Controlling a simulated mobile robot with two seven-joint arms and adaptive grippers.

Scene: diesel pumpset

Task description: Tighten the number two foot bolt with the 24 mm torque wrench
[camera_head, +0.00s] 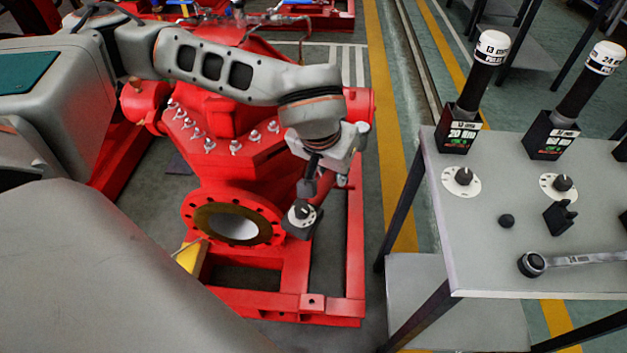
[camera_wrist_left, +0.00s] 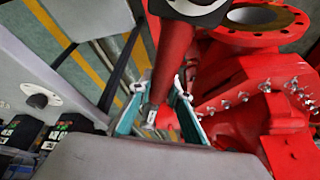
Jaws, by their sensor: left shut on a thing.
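My left gripper (camera_head: 338,165) hangs over the red pumpset and is shut on a tool. In the left wrist view the fingers (camera_wrist_left: 160,108) close around the tool's reddish bar (camera_wrist_left: 174,65), which has a small white end. In the head view the tool's black head with a round white face (camera_head: 301,215) hangs below the gripper, beside the pump flange. I cannot read the held tool's size. A black-handled torque wrench marked 24 (camera_head: 585,90) stands in view on the table at right. I cannot single out the number two foot bolt. My right gripper is not in view.
The grey table (camera_head: 480,258) also carries another upright torque wrench (camera_head: 480,85), dials and a ring wrench (camera_head: 575,260). The round flange (camera_head: 188,215) and red base frame (camera_head: 335,312) are close to the held tool. Floor shows between table and pumpset.

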